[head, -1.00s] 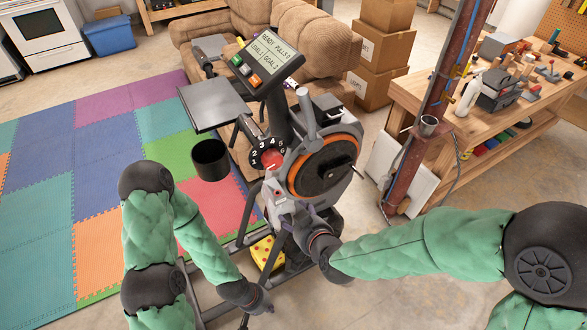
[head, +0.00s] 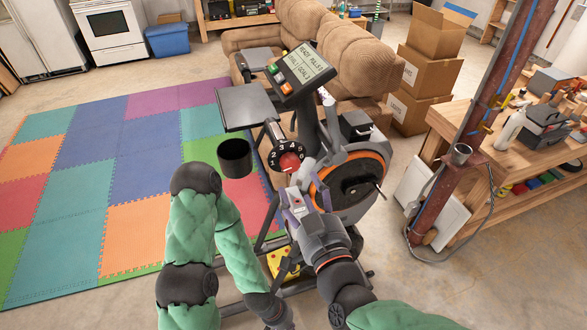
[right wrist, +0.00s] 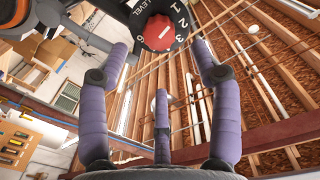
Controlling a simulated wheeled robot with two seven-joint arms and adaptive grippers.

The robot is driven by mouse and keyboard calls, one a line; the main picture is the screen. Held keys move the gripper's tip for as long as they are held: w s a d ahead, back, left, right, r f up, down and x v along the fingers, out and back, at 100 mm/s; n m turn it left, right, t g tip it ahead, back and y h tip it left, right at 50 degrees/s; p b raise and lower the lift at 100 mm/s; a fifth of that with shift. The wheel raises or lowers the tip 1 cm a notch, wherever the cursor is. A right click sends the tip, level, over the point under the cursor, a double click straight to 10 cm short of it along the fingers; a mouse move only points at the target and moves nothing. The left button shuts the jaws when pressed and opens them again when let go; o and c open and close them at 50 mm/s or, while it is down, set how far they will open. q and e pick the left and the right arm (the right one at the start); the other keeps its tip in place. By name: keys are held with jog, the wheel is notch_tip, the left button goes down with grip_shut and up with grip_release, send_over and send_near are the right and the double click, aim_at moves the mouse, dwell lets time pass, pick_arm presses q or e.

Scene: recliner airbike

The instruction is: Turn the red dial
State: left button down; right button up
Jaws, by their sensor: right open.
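The red dial (head: 290,161) sits on a black numbered plate on the exercise bike (head: 345,180), below the display. In the right wrist view the red dial (right wrist: 159,32) shows at the top centre, just beyond the fingertips, with numbers around it. My right gripper (head: 289,193) is just below the dial in the head view, open and empty, its purple fingers spread. In the right wrist view the fingers (right wrist: 160,60) stand on either side of the view below the dial, apart from it. My left gripper (head: 285,268) is low beside the bike's base; its fingers are too small to read.
A black cup holder (head: 235,157) and a flat grey tray (head: 247,106) stick out left of the dial. The display (head: 301,69) is above it. A rusty post (head: 470,140) and a workbench (head: 460,125) stand to the right.

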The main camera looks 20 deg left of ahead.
aim_at(292, 167)
jog(key=b+x, duration=0.1)
jog(key=x, duration=0.7)
jog(key=c, duration=1.1)
